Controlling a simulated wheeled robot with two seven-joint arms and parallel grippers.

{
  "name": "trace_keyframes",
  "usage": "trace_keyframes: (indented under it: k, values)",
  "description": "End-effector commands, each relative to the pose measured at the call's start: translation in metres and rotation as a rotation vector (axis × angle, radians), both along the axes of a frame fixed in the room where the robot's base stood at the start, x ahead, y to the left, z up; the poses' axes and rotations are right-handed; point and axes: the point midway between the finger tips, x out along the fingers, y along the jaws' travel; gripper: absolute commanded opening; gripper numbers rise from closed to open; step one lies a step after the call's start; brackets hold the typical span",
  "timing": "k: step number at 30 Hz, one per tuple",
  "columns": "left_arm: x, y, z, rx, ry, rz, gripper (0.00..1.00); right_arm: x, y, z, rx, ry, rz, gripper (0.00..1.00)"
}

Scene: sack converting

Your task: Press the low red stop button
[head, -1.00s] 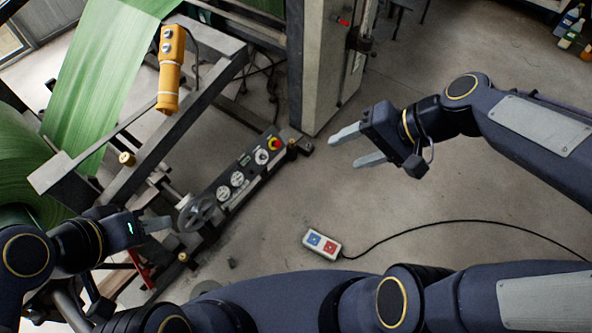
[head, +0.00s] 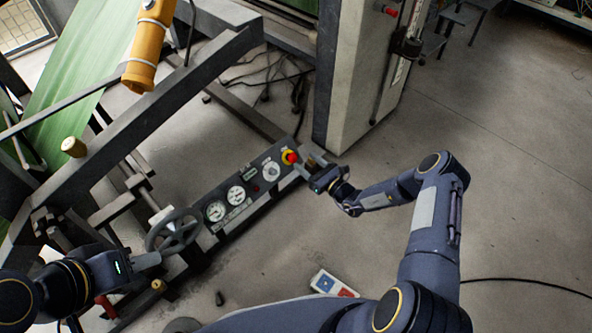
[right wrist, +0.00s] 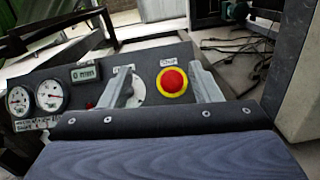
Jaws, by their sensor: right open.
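The red stop button (head: 290,157) sits on a yellow ring at the right end of a low dark control panel (head: 228,222). In the right wrist view the red button (right wrist: 171,81) shows between the two fingers, nearer the right one, with a small label above it. My right gripper (head: 305,165) is open and empty beside the button; I cannot tell whether a finger touches it. In the right wrist view its fingers (right wrist: 163,85) stand apart over the panel. My left gripper (head: 150,260) is at the lower left by a grey handwheel (head: 174,231); its jaw opening is unclear.
The panel also carries dial gauges (head: 236,195) and a grey knob (head: 271,171). A white column (head: 360,80) stands behind the panel.

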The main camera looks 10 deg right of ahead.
Motion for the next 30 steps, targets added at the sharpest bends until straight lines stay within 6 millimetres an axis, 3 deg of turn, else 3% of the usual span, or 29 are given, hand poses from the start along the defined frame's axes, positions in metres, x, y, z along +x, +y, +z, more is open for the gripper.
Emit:
trace_keyframes:
  k: [1,6,21,30]
  values:
    - [0.000,0.000,-0.010,0.000,0.000,0.000,0.36,-0.001,-0.001,-0.026,0.030,0.026,-0.037,0.57]
    - [0.000,0.000,-0.016,0.000,0.000,0.000,0.36,-0.001,-0.003,-0.053,0.072,0.066,-0.098,0.57]
    - [0.000,0.000,-0.040,0.000,0.000,0.000,0.36,0.060,0.027,-0.054,0.073,0.067,-0.096,0.57]
    - [0.000,0.000,-0.041,0.000,0.000,0.000,0.36,0.066,0.030,-0.052,0.074,0.068,-0.097,0.57]
